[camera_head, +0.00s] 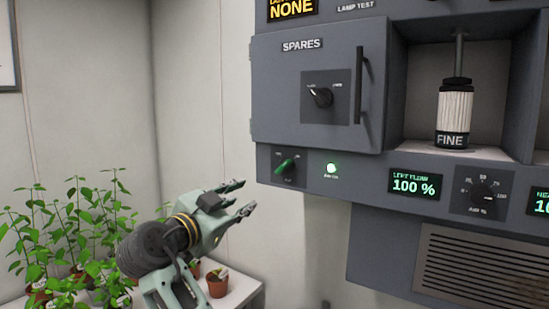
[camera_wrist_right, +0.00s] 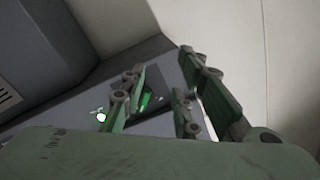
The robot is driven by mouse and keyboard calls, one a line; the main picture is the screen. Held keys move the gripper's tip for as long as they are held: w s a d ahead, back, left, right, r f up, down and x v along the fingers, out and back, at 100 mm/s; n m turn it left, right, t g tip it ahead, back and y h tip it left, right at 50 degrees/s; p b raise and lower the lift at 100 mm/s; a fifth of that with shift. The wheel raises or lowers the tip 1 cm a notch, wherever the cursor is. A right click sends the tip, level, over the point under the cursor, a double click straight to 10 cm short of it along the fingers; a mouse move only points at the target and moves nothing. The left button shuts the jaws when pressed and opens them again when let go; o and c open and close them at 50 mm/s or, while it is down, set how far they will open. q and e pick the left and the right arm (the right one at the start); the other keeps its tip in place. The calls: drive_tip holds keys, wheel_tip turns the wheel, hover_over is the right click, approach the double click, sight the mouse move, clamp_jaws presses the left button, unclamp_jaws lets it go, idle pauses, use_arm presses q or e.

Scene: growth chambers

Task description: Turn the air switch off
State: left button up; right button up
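The air switch (camera_head: 287,165) is a green rotary knob on a dark plate at the lower left of the grey panel. Its handle lies tilted, and its small labels are too blurred to read. A green lamp (camera_head: 331,168) beside it is lit. My right gripper (camera_head: 245,197) is open and empty, left of and below the knob, with its fingers pointing toward the panel. In the right wrist view the green knob (camera_wrist_right: 147,101) shows between the spread fingers, beyond them and with no clear contact. My left gripper is not in view.
Above the switch is a closed SPARES door (camera_head: 283,85) with its own knob and a vertical handle (camera_head: 359,85). A FINE filter (camera_head: 455,115) stands in an open bay at right. A 100 % display (camera_head: 414,184) and a dial (camera_head: 484,192) sit right of the lamp. Potted plants (camera_head: 70,225) stand at lower left.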

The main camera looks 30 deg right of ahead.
sight(281, 168)
drive_tip(key=s+d+r+m+g+h, duration=0.1)
drive_tip(key=s+d+r+m+g, duration=0.1)
drive_tip(key=s+r+m, duration=0.4)
drive_tip(key=shift+n, duration=0.9)
drive_tip(key=p+x, duration=0.1)
drive_tip(key=x, duration=0.1)
drive_tip(key=p+x, duration=0.2)
drive_tip(key=w+p+x, duration=0.1)
drive_tip(key=x, duration=0.2)
drive_tip(key=shift+a+r, duration=0.2)
drive_tip(key=shift+r, duration=0.2)
drive_tip(key=shift+w+d+f, duration=0.1)
drive_tip(key=shift+w+d, duration=0.05)
clamp_jaws()
